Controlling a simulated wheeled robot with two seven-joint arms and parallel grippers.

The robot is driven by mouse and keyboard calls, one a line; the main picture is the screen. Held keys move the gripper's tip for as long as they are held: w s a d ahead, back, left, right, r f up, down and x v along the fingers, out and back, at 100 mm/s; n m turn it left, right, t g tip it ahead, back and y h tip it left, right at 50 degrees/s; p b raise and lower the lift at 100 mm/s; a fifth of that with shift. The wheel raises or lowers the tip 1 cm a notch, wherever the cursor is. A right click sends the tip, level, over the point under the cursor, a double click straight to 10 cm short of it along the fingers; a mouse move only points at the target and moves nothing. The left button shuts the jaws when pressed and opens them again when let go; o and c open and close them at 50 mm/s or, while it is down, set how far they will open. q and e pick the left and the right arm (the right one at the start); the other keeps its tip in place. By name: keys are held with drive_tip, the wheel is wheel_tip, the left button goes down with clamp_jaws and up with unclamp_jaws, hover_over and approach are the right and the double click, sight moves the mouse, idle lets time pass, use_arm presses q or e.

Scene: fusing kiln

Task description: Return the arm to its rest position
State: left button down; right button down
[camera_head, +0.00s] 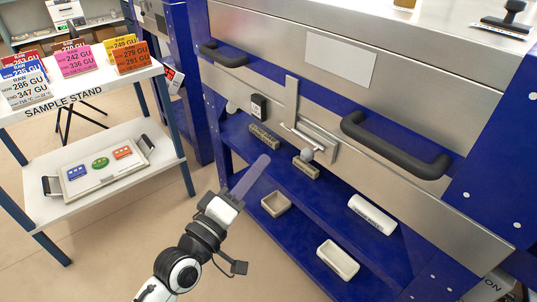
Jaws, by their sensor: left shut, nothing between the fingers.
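My left arm reaches up from the bottom left, and its gripper (258,166) points up and to the right in front of the kiln's lower blue shelves. Its long grey fingers are together, with nothing seen between them. The gripper appears in front of the open shelf area; I cannot tell how far it is from the shelf edge. My right gripper is not in view.
The blue and steel kiln (340,65) with a black handle (395,147) fills the right. Its shelves (300,215) hold small trays (338,260) and a white roll (372,214). A sample stand (95,102) with colored cards is at left. Floor between is clear.

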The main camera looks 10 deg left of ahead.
use_arm(q)
drive_tip(key=shift+s+a, duration=0.1)
drive_tip(key=shift+s, duration=0.1)
idle(0.3)
